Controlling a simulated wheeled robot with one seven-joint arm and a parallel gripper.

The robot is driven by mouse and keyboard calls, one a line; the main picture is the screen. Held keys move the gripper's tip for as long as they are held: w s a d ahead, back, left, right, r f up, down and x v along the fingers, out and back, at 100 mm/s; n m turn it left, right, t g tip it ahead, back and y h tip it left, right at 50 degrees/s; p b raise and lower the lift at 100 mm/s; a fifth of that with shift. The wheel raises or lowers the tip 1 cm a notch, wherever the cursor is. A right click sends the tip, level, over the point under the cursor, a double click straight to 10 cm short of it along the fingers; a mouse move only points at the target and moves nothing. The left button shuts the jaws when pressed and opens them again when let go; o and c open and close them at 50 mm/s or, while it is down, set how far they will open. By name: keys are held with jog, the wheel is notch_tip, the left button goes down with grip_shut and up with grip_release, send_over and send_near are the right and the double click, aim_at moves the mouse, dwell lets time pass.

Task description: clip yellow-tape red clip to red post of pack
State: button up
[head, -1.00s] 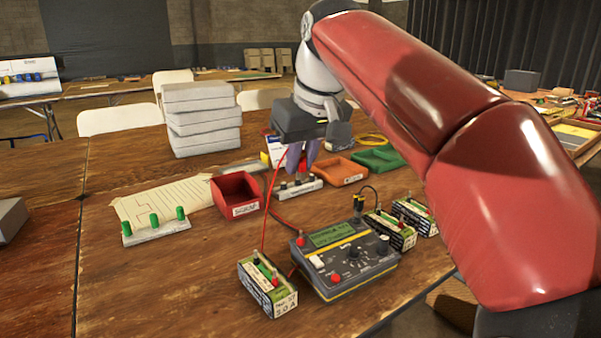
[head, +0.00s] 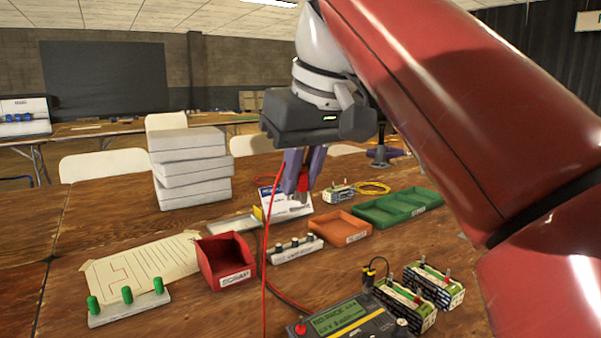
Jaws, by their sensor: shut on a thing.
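My gripper (head: 303,190) points down above the table, shut on a red clip (head: 303,181) that shows between its purple fingers. A red lead hangs from it (head: 266,235) toward the table. Yellow tape on the clip is too small to make out. Two green-and-white packs with posts stand at the lower right, the nearer one (head: 404,306) and one behind it (head: 434,285). Another pack (head: 338,194) stands farther back, behind the orange tray. The grey charger (head: 345,320) is at the bottom edge, partly cut off, with black leads at its right.
A red scrap bin (head: 226,262), a white clip rack (head: 295,250), an orange tray (head: 341,230) and a green tray (head: 398,207) stand mid-table. A green-peg rack (head: 128,306) is at left. Grey stacked boxes (head: 189,168) stand behind.

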jog(key=w+d, duration=0.3)
jog(key=d, duration=0.8)
jog(key=w+d, duration=0.4)
jog(key=d, duration=0.6)
jog(key=shift+s+f+b, duration=0.15)
jog(key=shift+f+b, duration=5.4)
jog(key=shift+f, duration=1.25)
jog(key=shift+f+b, duration=2.7)
jog(key=shift+f, duration=0.8)
jog(key=shift+f+p, duration=0.2)
jog(key=shift+p, duration=0.25)
jog(key=o, duration=0.8)
jog(key=shift+o, duration=0.5)
